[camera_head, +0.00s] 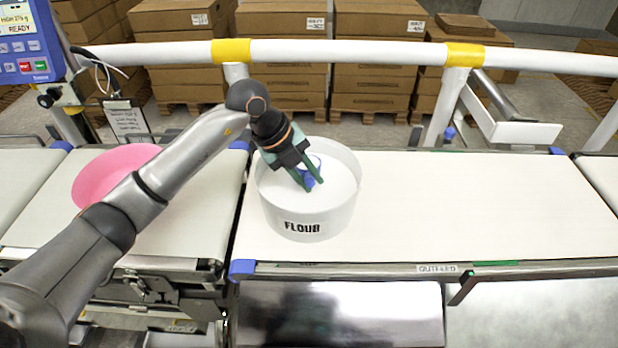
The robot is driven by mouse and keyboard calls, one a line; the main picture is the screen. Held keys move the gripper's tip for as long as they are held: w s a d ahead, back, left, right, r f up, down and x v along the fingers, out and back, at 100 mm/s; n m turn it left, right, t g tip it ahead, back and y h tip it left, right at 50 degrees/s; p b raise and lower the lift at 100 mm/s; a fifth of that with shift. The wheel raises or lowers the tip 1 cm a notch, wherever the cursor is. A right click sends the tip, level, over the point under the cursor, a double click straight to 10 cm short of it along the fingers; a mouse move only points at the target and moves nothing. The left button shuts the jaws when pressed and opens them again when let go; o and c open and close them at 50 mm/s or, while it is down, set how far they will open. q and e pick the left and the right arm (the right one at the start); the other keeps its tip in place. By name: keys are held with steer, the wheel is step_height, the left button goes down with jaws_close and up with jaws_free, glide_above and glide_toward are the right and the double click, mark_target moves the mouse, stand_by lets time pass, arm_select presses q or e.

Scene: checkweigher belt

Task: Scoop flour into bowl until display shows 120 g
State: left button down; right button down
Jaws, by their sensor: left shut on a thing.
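A white round tub (308,222) of flour (340,178), lettered on its front, stands upright on the middle belt. My left gripper (308,183) reaches down inside the tub's rim and is shut on a blue scoop (311,168). The scoop's lower part is hard to make out against the white flour. A pink round bowl (98,178) sits on the left belt, partly behind my left arm; its inside is not clear. My right gripper is not in view.
The white outfeed belt (480,205) right of the tub is clear. A white guard rail (400,52) with yellow bands runs behind the belts. A clipboard (127,122) hangs behind the left belt. Stacked cartons (375,75) stand beyond the rail.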

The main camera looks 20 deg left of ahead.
mark_target(309, 173)
arm_select(q)
steer(key=shift+r+p, duration=3)
steer(key=shift+r, duration=1)
steer(key=shift+f, duration=0.1)
